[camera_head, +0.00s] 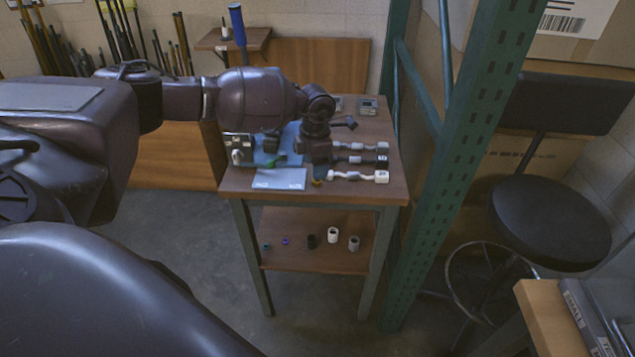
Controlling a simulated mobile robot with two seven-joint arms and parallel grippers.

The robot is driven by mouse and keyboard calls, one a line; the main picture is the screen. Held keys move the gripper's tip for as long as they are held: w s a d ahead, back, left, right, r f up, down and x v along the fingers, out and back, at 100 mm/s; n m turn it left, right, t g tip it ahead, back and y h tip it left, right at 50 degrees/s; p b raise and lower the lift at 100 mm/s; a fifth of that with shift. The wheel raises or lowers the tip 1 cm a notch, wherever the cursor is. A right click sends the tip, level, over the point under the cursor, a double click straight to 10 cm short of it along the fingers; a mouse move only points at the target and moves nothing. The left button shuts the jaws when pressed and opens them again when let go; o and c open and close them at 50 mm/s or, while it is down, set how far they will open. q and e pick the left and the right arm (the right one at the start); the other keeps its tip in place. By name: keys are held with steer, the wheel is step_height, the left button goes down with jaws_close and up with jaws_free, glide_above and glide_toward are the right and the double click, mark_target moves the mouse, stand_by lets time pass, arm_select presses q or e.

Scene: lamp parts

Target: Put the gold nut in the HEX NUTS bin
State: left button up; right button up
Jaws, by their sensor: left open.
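My left gripper (318,173) is open and points down over the small wooden table (236,181), close to its front edge. A tiny gold-coloured spot, probably the gold nut (317,183), shows right at the fingertips. It is too small to tell whether it lies on the table or touches a finger. A light blue bin (279,178) with two white labels on its front sits just left of the gripper. The labels are too small to read, so I cannot tell which part is HEX NUTS. My right gripper is out of view.
Several lamp parts with a white piece (358,176) lie right of the gripper. A metal box (239,149) stands at the table's left. Small cylinders (333,235) stand on the lower shelf. A green rack post (455,170) rises close to the table's right side.

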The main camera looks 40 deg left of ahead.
arm_select(q)
steer(key=shift+w+f, duration=0.2)
steer(key=shift+f, duration=1.1)
steer(key=shift+w+f, duration=0.15)
steer(key=shift+f, duration=1.1)
steer(key=shift+c, duration=0.2)
steer(key=c, duration=1)
